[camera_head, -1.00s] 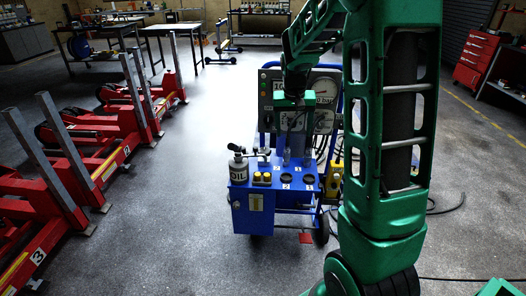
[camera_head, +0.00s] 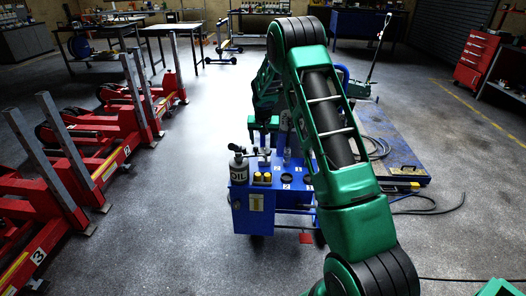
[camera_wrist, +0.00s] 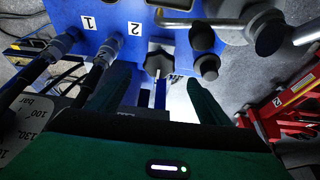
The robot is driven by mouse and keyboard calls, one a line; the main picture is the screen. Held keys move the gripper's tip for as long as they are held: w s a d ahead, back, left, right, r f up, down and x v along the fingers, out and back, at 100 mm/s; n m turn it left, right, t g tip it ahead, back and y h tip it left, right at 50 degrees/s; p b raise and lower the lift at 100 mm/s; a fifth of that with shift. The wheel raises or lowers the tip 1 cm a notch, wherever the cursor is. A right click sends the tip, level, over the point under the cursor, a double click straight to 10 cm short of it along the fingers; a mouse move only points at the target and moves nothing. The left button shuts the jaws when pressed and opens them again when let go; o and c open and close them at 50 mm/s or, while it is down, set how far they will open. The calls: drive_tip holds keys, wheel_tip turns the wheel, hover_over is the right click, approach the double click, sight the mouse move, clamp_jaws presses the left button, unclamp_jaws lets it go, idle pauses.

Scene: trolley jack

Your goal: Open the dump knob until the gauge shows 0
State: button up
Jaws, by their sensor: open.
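In the wrist view a dark, many-sided knob (camera_wrist: 158,63) on a metal stem stands by the blue panel (camera_wrist: 118,14), close to the label 2. I take it for the dump knob. My gripper (camera_wrist: 160,88) is open, with one green finger on each side of the knob's stem area; I cannot tell whether they touch it. Part of a pale gauge face (camera_wrist: 32,122) with "100 bar" shows at the lower left, without a readable needle. In the head view the blue cart (camera_head: 254,216) stands mid-floor, and my arm hides its gauges.
Hoses (camera_wrist: 92,78) run left of the gripper; more dark knobs (camera_wrist: 206,67) and a metal lever (camera_wrist: 190,20) lie to the right. Red jacks (camera_head: 100,130) line the left floor.

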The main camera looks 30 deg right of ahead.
sight(264, 150)
drive_tip(key=x, duration=0.7)
drive_tip(key=shift+f, duration=0.25)
drive_tip(key=c, duration=1.1)
